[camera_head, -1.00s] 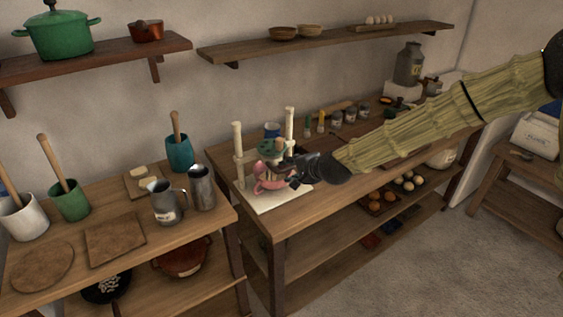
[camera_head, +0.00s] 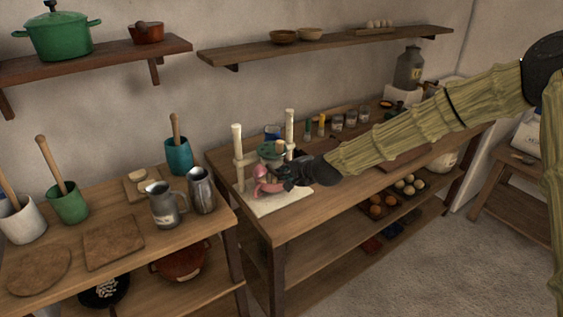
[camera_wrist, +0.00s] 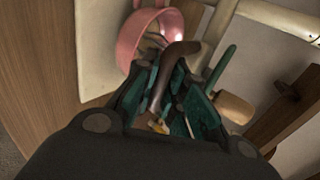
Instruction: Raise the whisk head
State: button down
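The whisk stand has two cream posts (camera_head: 290,135) on a pale base (camera_head: 283,204) at the table's near left corner. A green whisk head (camera_head: 271,150) sits between the posts, low over a pink bowl (camera_head: 262,186). The bowl also shows at the top of the wrist view (camera_wrist: 145,35). My gripper (camera_head: 287,179) is at the right side of the bowl and head, partly covering them. Whether the fingers close on anything is unclear.
Jars (camera_head: 337,122) and a blue mug (camera_head: 272,132) stand behind the whisk stand. Metal pitchers (camera_head: 165,204) and utensil pots stand on the left table (camera_head: 150,245). A wall shelf (camera_head: 320,45) runs above. Open floor (camera_head: 400,275) lies in front.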

jog(key=shift+r, duration=0.1)
jog(key=shift+r+p, duration=2.25)
jog(key=shift+r, duration=1.55)
jog(key=c, duration=1.4)
grip_release()
jog(key=shift+o, duration=0.2)
jog(key=shift+d, duration=0.1)
jog(key=p+v, duration=0.2)
jog(key=v, duration=0.5)
